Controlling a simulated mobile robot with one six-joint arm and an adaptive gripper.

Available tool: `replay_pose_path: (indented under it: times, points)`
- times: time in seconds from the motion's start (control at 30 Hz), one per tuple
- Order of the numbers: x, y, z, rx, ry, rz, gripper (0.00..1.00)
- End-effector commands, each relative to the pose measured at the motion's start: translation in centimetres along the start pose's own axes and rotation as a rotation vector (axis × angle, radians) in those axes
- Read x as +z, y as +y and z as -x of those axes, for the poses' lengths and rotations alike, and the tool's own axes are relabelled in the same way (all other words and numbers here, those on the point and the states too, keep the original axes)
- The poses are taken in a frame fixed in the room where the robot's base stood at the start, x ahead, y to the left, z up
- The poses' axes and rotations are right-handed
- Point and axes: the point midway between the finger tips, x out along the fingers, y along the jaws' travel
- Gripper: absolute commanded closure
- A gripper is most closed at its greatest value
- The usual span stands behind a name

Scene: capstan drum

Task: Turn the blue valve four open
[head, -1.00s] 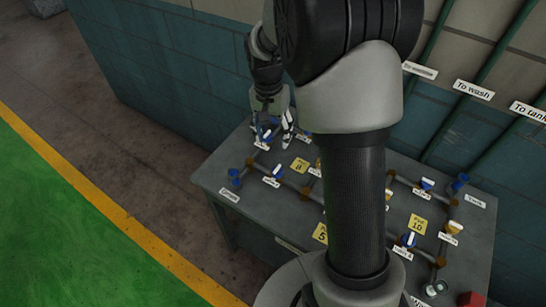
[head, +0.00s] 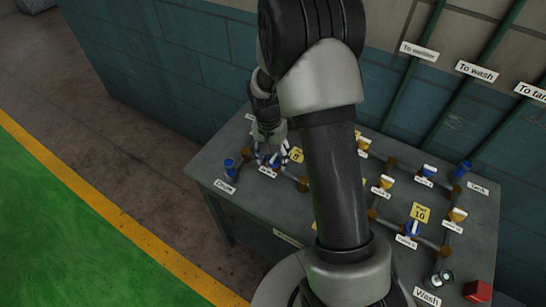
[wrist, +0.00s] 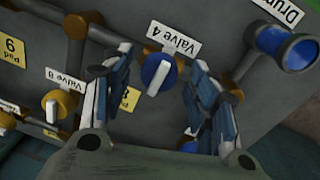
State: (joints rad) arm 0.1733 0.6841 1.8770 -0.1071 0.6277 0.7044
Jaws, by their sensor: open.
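The blue valve four (wrist: 160,74) is a round blue body with a white bar handle, below a white "Valve 4" label (wrist: 174,40) in the wrist view. In the head view, valve four (head: 264,166) is partly hidden by my gripper (head: 272,150). My gripper is open, its two fingers (wrist: 156,62) on the left and right of the valve in the wrist picture with gaps showing. No contact with the handle is visible. The handle runs slightly slanted between the fingers.
A blue pipe end (wrist: 290,48) stands by the "Drum" label (wrist: 280,10). Valve 8 (wrist: 60,102), with an orange-yellow body, is to the left. Yellow pad signs, pipes and more valves fill the grey table (head: 285,262). A red block (head: 478,291) sits at its right corner.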

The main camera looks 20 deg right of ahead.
Motion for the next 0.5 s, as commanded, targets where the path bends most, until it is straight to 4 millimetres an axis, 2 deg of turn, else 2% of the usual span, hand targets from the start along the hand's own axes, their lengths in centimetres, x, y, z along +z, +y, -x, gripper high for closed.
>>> replay_pose_path:
  times: [0.2,0.5]
  points:
    - [-0.01,0.01,-0.01,0.0,0.0,0.0,0.46]
    - [-0.01,0.01,0.01,0.0,0.0,0.0,0.66]
